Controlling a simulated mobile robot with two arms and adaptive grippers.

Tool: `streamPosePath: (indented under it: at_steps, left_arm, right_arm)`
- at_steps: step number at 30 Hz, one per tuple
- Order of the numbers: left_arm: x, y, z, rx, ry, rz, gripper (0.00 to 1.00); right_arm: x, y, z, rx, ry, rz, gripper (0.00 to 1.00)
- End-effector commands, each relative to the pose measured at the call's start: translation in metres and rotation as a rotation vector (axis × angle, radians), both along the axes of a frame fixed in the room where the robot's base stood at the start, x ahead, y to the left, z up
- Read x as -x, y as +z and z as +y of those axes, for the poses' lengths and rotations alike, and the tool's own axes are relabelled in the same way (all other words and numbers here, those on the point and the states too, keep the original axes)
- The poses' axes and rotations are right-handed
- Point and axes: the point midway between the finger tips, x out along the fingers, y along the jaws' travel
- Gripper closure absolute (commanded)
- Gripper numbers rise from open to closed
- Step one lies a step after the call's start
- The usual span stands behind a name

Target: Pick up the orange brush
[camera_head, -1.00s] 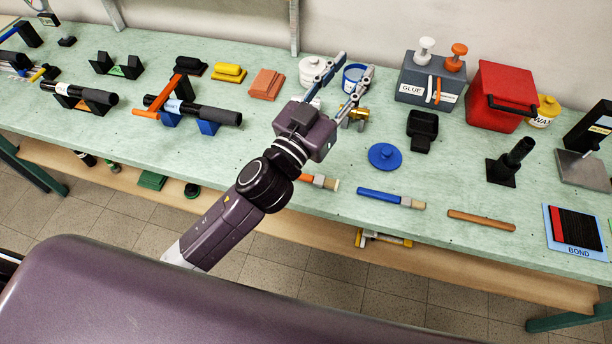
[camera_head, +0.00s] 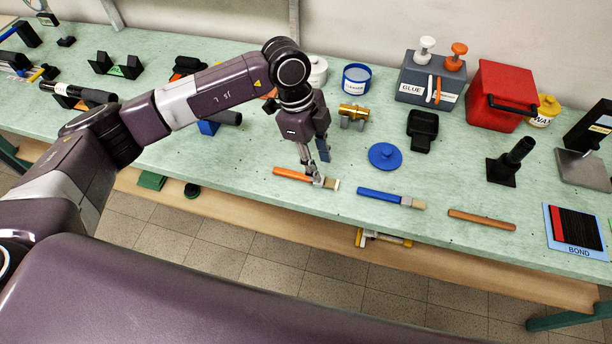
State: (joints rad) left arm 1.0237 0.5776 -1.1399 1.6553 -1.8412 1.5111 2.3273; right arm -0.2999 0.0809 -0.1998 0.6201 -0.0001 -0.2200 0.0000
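The orange brush (camera_head: 290,174) lies flat on the green bench near its front edge, with its orange handle to the left and pale bristles to the right. My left gripper (camera_head: 321,170) points down over the ferrule end of the brush. Its fingers are apart, one on the near side and one with a blue pad on the far side. The near finger hides part of the ferrule. Whether either finger touches the brush cannot be told. My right gripper is not in view.
A blue brush (camera_head: 380,195) and a brown stick (camera_head: 481,219) lie to the right. A blue disc (camera_head: 385,156) and a brass part on a stand (camera_head: 353,112) are behind. The green bench (camera_head: 255,150) is clear left of the gripper.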

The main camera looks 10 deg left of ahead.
Motion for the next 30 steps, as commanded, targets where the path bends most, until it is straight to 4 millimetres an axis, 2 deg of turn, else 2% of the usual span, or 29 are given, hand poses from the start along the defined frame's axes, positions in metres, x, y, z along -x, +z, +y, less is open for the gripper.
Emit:
streamPosePath:
  at_steps: [1,3,7,14,22,25,30]
  left_arm:
    - [-0.009,0.002,0.024,-0.083,0.046,-0.004,0.65]
    - [-0.016,0.004,0.051,-0.174,0.103,-0.006,0.65]
    - [-0.022,0.007,0.076,-0.257,0.160,-0.009,0.65]
    - [-0.020,-0.015,0.078,-0.266,0.165,-0.006,0.65]
    - [-0.011,-0.046,0.073,-0.265,0.163,-0.003,0.65]
    - [-0.012,-0.061,0.073,-0.264,0.164,-0.005,0.65]
    - [-0.013,-0.070,0.073,-0.262,0.163,-0.007,0.65]
  right_arm:
    - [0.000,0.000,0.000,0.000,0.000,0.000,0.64]
    - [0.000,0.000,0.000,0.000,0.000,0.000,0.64]
    - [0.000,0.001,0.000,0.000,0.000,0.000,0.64]
    - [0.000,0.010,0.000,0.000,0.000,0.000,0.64]
    - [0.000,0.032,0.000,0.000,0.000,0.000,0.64]
    - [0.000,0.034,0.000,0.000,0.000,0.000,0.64]
    - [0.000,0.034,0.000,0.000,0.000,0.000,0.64]
